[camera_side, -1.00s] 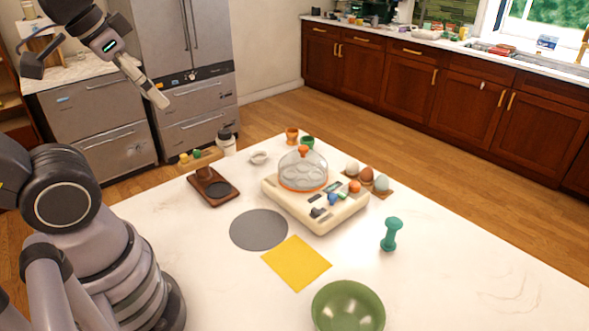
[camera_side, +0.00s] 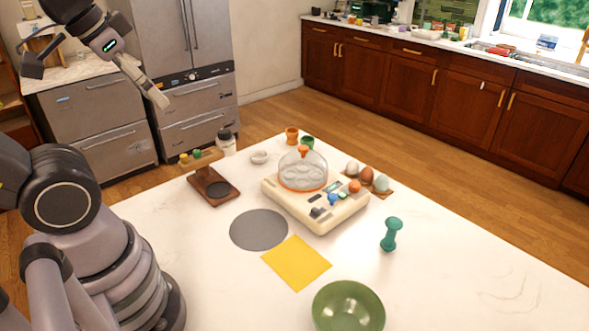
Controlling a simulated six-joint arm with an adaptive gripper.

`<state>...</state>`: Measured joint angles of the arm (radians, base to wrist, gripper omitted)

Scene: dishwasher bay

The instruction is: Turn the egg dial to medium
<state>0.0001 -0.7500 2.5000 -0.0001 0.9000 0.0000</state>
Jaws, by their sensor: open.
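The egg cooker (camera_side: 325,218) is a cream box on the white table, with a clear dome lid (camera_side: 303,168) with an orange knob on top. Its front panel carries a black control (camera_side: 316,212), a blue knob (camera_side: 332,198) and an orange knob (camera_side: 355,186). I cannot tell which of them is the egg dial, and its markings are too small to read. My gripper (camera_side: 158,98) is open and empty at the upper left, high above and well away from the cooker.
Several eggs (camera_side: 366,175) sit on a brown holder behind the cooker. A teal dumbbell-shaped object (camera_side: 391,235), green bowl (camera_side: 348,305), yellow square (camera_side: 296,263), grey disc (camera_side: 258,230) and brown stand (camera_side: 212,188) surround it. The table's right side is clear.

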